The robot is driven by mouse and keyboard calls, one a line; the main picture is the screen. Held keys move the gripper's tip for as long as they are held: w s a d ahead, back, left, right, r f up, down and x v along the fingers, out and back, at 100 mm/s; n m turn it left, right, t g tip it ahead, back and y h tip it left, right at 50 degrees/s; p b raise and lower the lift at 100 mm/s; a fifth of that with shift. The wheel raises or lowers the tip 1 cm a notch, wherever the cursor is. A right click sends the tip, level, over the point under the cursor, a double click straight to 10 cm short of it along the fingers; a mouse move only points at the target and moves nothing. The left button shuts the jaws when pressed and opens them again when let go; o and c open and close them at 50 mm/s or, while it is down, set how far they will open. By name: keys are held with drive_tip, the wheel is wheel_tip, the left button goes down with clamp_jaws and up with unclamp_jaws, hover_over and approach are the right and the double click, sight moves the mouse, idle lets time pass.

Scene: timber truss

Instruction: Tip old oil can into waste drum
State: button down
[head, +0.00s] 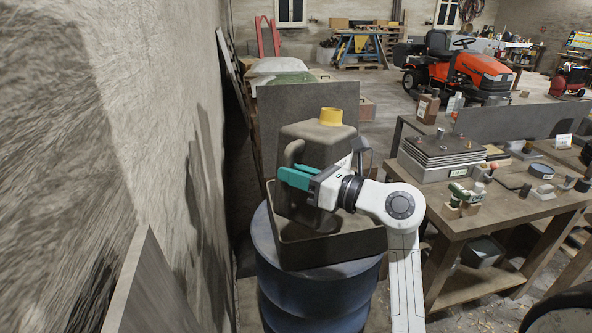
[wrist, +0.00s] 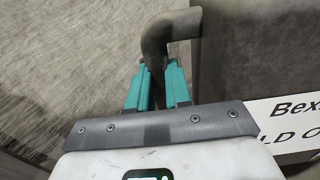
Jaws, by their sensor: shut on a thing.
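The old oil can (head: 318,150) is a grey-brown canister with a yellow cap (head: 331,117). It is roughly upright in or just over a dark square tray (head: 335,245), which sits on top of the blue waste drum (head: 312,292). My gripper (head: 285,178), with teal fingers, is shut on the can's handle at its left side. In the wrist view the handle (wrist: 155,42) runs down between the fingers (wrist: 158,85), and part of a white label (wrist: 290,125) shows on the can. The can's bottom is hidden by the tray wall and my arm.
A rough wall (head: 160,100) stands close on the left. A grey panel (head: 285,108) rises behind the can. A workbench (head: 475,225) with tools and a dark stacked block (head: 440,155) is on the right. A red mower (head: 465,68) stands farther back.

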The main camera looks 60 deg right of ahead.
sight(292, 147)
drive_tip(key=shift+a+r+m+p, duration=0.3)
drive_tip(key=shift+r+p, duration=0.35)
drive_tip(key=shift+p, duration=0.3)
drive_tip(key=shift+a+r+m+p, duration=0.15)
drive_tip(key=shift+r+m+p, duration=0.15)
drive_tip(key=shift+r+p, duration=0.45)
drive_tip(key=shift+f, duration=0.15)
drive_tip(key=shift+a+r+m+p, duration=0.15)
drive_tip(key=shift+r+m+p, duration=0.45)
drive_tip(key=shift+p, duration=0.95)
drive_tip(key=shift+r+m+p, duration=1)
drive_tip(key=shift+r+p, duration=0.3)
drive_tip(key=shift+p, duration=1.45)
drive_tip(key=shift+r, duration=0.1)
drive_tip(key=shift+d+r+m+p, duration=0.3)
drive_tip(key=shift+m+p, duration=0.2)
drive_tip(key=shift+m, duration=0.1)
